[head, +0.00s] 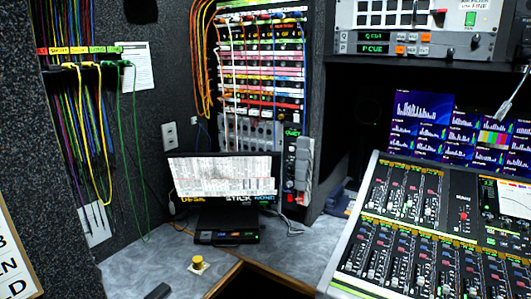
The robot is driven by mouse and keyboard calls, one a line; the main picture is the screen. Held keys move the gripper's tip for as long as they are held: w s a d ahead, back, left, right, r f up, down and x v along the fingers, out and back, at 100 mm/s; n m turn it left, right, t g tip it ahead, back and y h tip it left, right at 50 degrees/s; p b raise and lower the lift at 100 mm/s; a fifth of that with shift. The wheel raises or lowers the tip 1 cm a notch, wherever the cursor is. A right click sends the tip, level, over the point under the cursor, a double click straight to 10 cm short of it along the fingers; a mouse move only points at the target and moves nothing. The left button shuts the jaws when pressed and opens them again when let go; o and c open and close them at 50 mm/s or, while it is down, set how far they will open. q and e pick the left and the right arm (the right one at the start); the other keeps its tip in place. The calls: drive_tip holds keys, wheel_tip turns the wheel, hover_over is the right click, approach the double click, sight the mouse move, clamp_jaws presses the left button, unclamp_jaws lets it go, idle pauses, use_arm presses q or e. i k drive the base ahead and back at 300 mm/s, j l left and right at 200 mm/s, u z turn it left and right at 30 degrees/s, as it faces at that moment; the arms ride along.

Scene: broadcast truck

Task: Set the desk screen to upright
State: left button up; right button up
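The desk screen (223,177) stands on the grey desk at the back corner, left of the mixing console. It is a wide, dark-framed panel with a bright waveform-like picture and coloured lettering along its lower edge. A black base unit (226,236) with small lit markings sits in front of and below it. The panel seems to lean back somewhat, but its exact tilt is hard to tell from this angle. Neither of my grippers is in view, and nothing touches the screen.
A grey desk (160,262) has a yellow button (197,263) and a small dark block (158,291) near its front edge. A large mixing console (430,230) fills the right. Hanging cables (85,130) line the left wall, and a patch rack (262,70) stands behind the screen.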

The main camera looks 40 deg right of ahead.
sight(208, 178)
drive_tip(key=z, duration=1.1)
